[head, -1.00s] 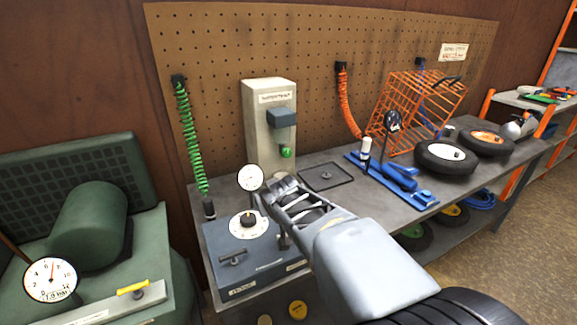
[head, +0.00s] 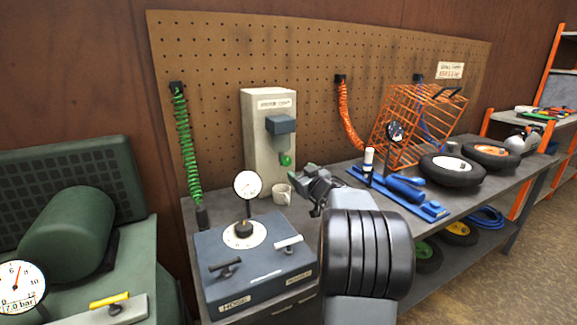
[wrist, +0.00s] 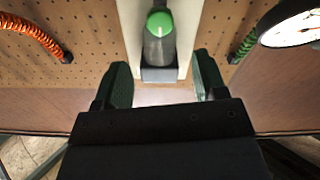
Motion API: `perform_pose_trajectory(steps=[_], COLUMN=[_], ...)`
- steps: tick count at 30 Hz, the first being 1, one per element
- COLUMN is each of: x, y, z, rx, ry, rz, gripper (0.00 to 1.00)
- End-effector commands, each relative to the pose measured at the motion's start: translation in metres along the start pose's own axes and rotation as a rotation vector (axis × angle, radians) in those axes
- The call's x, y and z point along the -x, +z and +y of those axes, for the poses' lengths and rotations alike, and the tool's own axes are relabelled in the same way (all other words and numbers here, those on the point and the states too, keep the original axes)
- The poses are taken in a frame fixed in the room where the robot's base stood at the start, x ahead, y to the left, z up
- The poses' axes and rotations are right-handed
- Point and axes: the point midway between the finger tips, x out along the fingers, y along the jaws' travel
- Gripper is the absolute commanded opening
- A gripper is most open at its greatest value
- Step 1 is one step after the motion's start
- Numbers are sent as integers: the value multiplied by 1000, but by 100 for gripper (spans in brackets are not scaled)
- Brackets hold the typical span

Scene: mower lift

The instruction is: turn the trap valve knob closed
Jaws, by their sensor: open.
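The green trap valve knob (head: 286,160) hangs below the dark block (head: 281,125) on the pale upright housing (head: 268,150) against the pegboard. In the wrist view the green knob (wrist: 160,22) and a grey part below it show at the top centre, ahead of the finger gap. My gripper (head: 303,178) is open and empty, a little right of and below the knob in the head view. Its two dark green finger pads stand wide apart in the wrist view (wrist: 164,78). The knob appears apart from both fingers.
A mug (head: 283,193) stands just below the knob. A blue-grey box (head: 255,260) with a gauge (head: 247,184) and levers sits at the bench's left end. A blue tool (head: 400,188), an orange cage (head: 418,115) and wheels (head: 450,165) stand to the right.

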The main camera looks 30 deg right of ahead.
Motion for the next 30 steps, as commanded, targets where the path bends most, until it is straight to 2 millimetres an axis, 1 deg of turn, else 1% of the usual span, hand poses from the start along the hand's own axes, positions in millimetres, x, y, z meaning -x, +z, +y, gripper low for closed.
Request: perform_pose_trajectory(steps=[1, 6, 12, 15, 21, 30], x=[-11, -43, -72, -81, -90, -91], y=[1, 1, 0, 0, 0, 0], z=[-1, -1, -1, 0, 0, 0], rx=[0, -1, 0, 0, -1, -1], ry=[-3, -2, 0, 1, 1, 2], rz=[-1, 0, -1, -1, -1, -1], gripper=[65, 65, 65, 65, 65, 65])
